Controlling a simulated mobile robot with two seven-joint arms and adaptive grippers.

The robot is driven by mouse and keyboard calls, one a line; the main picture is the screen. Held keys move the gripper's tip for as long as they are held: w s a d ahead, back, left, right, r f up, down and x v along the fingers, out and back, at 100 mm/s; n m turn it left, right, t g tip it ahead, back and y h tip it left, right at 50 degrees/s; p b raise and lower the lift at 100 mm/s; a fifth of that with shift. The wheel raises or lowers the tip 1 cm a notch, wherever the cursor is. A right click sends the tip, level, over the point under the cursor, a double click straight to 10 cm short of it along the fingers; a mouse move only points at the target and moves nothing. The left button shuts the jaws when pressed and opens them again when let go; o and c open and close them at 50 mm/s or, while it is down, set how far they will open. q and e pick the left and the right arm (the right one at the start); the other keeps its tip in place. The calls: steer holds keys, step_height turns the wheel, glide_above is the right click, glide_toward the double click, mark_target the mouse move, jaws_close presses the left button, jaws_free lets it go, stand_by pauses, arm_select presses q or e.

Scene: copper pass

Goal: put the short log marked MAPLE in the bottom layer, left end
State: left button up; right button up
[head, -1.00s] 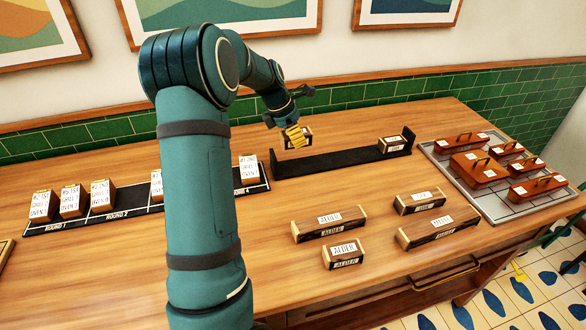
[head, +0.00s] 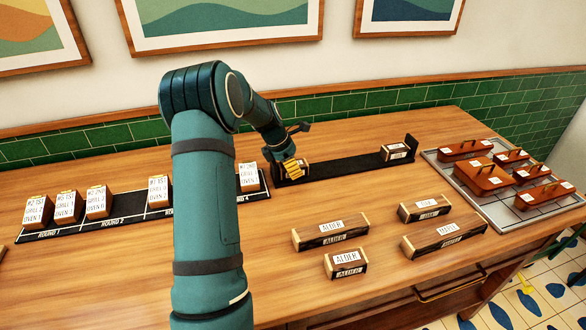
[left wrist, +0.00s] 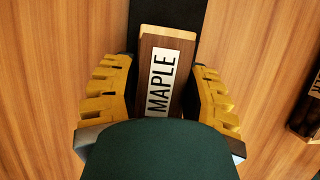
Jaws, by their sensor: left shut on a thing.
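The short log marked MAPLE (left wrist: 168,75) lies between the yellow fingers of my left gripper (left wrist: 160,66) in the left wrist view, label up. In the head view, my left gripper (head: 291,168) is shut on this log (head: 305,169) at the left end of the long black rack (head: 345,168). The log is lined up with the rack and low over or on its floor; I cannot tell whether it touches. The fingers partly hide it. Another short log (head: 397,153) sits at the rack's right end. My right gripper is not in view.
Long and short ALDER logs (head: 330,232), a long log (head: 444,235) and another short log (head: 425,208) lie in front. A grey tray (head: 500,212) with reddish-brown lidded boxes stands right. A black round-marked strip (head: 128,218) with labelled blocks lies left.

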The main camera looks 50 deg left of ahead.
arm_select(q)
steer(key=shift+r, duration=0.15)
steer(key=shift+f, duration=0.25)
steer(key=o, duration=1.2)
steer(key=shift+r, duration=0.1)
steer(key=p+v, duration=0.2)
steer(key=v, duration=1)
steer(key=shift+d+r+p, duration=0.1)
steer(key=shift+p, duration=0.2)
